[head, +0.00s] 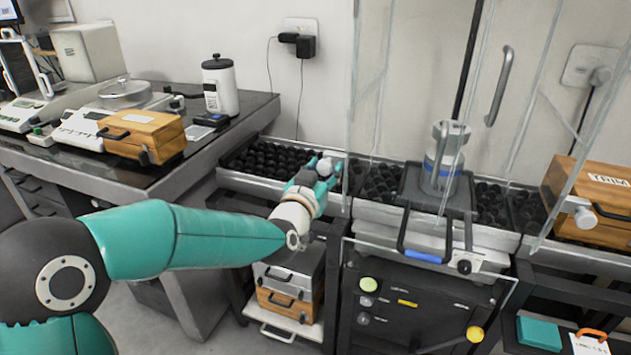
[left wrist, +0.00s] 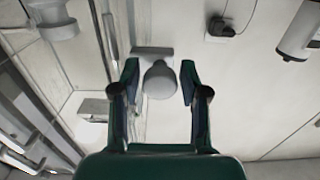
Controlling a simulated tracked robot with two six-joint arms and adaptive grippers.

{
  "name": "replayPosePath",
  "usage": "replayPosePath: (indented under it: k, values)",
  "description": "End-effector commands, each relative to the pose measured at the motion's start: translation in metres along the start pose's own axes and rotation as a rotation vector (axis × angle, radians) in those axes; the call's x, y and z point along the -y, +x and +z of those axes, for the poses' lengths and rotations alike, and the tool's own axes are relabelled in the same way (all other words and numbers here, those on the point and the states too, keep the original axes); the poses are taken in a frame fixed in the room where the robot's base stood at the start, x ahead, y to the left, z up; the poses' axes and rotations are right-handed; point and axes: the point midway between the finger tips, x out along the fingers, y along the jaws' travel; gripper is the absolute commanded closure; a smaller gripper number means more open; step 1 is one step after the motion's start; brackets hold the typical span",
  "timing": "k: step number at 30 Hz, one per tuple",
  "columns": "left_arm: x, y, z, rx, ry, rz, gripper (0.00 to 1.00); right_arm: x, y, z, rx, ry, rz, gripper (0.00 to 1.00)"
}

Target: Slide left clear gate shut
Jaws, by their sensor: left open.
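The left clear gate (head: 368,110) is a glass panel on the left side of the glass enclosure. Its pale grey knob (head: 325,167) shows at my left gripper in the head view. In the left wrist view the round knob (left wrist: 160,80) sits on a small plate beside a pane edge. My left gripper (head: 318,170) is open, and its two fingers (left wrist: 159,84) stand on either side of the knob with a visible gap at each side. The gripper partly hides the knob's mount in the head view. My right gripper is not in view.
A steel weight with a blue band (head: 443,160) stands inside the enclosure. A front glass handle (head: 499,86) and a right-side knob (head: 580,211) show. A dark side table (head: 85,165) with scales and a wooden box (head: 141,135) stands left. A TRIM box (head: 592,197) is right.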

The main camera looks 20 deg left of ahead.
Motion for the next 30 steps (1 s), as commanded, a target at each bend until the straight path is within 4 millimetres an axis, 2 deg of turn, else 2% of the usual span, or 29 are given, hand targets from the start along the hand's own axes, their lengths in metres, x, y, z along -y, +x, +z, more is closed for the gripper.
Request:
replayPosePath:
  k: [5,12,18,24,30]
  values:
    - [0.0,-0.021,-0.001,-0.002,-0.001,0.0,0.55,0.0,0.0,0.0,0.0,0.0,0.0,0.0]
    - [0.0,-0.07,0.0,0.0,0.0,0.0,0.55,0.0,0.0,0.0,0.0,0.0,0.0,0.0]
    - [0.0,-0.102,0.001,0.001,0.0,0.001,0.55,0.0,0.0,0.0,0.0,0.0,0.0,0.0]
    - [0.0,-0.116,0.002,0.002,-0.001,0.0,0.55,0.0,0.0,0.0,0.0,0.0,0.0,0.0]
    - [0.0,-0.116,0.002,0.002,-0.001,0.0,0.55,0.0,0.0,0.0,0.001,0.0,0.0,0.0]
